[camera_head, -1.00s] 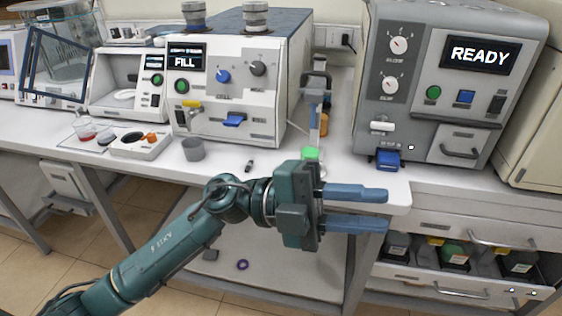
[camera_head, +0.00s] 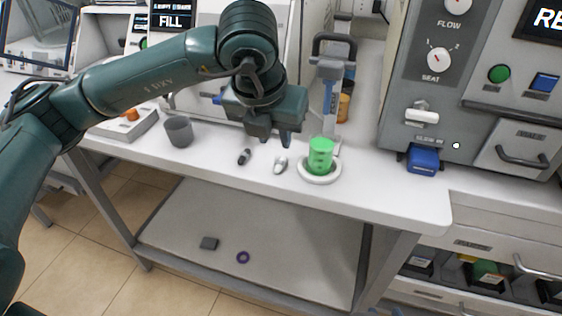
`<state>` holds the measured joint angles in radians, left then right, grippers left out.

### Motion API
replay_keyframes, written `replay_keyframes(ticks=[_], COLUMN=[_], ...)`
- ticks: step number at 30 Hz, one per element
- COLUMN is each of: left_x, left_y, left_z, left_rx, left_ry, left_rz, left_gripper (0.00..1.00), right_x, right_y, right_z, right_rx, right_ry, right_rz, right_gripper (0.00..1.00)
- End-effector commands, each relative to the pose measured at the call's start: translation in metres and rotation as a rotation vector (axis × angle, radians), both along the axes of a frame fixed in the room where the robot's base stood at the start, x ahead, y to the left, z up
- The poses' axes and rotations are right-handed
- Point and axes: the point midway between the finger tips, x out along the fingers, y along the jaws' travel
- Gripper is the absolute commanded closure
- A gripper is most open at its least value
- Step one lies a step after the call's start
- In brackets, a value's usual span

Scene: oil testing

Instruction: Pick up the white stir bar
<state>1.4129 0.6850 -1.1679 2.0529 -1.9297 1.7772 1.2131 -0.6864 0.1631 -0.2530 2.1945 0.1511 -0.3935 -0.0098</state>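The small white stir bar (camera_head: 281,165) lies on the white bench top, between a small dark object and a green beaker. My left gripper (camera_head: 276,141) comes in from the upper left and hangs fingers down above and just behind the stir bar in the picture. Its two dark fingers are apart and I see nothing between them. The fingers are apart from the stir bar in the picture; their exact height is hard to tell. My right gripper is not in view.
The green beaker (camera_head: 321,156) stands on a round white base (camera_head: 320,174) close to the right. A small dark object (camera_head: 244,157) and a grey cup (camera_head: 179,131) are to the left. A grey machine (camera_head: 430,110) stands at the right. The bench front (camera_head: 390,205) is clear.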

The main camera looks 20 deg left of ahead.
Motion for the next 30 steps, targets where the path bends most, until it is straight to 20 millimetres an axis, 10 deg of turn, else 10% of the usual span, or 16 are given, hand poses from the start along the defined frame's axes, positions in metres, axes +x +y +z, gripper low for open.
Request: replay_keyframes(ticks=[19,30], left_x=[0.027,0.031], left_y=[0.002,0.002], left_z=[-0.074,-0.081], left_rx=[-0.001,-0.002], left_ry=[0.004,0.001], left_rz=[-0.002,-0.003], left_gripper=[0.74,0.77], right_x=[-0.002,-0.002], right_y=[-0.001,-0.001], right_z=[0.001,-0.001], right_rx=[-0.019,-0.024], right_ry=[0.012,0.012], right_rz=[0.004,0.005], right_gripper=[0.64,0.64])
